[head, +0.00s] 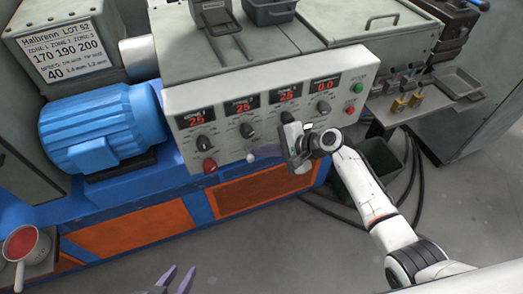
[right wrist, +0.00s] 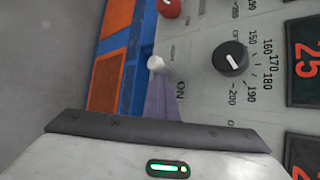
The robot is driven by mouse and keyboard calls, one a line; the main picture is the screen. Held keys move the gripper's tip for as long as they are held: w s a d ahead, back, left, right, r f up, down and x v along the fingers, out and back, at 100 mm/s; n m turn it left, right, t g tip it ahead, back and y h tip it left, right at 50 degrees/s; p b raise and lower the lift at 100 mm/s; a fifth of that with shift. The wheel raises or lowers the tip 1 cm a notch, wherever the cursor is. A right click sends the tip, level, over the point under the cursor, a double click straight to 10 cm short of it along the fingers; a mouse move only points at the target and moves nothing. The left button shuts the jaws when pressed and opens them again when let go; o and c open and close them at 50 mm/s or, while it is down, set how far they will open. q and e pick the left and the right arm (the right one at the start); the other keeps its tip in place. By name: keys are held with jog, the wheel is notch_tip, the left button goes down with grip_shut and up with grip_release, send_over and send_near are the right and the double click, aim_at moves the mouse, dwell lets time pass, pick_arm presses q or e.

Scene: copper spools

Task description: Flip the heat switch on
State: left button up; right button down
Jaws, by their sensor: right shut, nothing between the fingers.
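The heat switch (head: 250,157) is a small pale toggle low on the grey control panel (head: 330,104), below the second black knob. In the right wrist view the pale toggle (right wrist: 155,63) shows just beyond my fingertips, with an "ON" label beside it. I cannot tell its position. My right gripper (head: 257,153) is shut and empty, its purple fingers just right of the toggle. The right wrist view shows these fingers (right wrist: 158,88) with their tips close to the toggle; contact is unclear. My left gripper (head: 182,269) is open and empty at the bottom edge of the head view.
A red knob (head: 210,165) is left of the toggle, and black knobs (head: 246,130) are above it. Red displays read 25, 25, 25 and 0.0. A blue motor (head: 95,130) stands at left, a dark green bin (head: 378,165) at right. The floor in front is clear.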

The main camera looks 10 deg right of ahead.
jog(key=shift+a+r, duration=0.35)
jog(key=shift+a, duration=0.05)
jog(key=shift+r+p, duration=0.7)
jog(key=shift+p, duration=0.2)
jog(key=shift+f, duration=0.1)
jog(key=shift+s, duration=0.1)
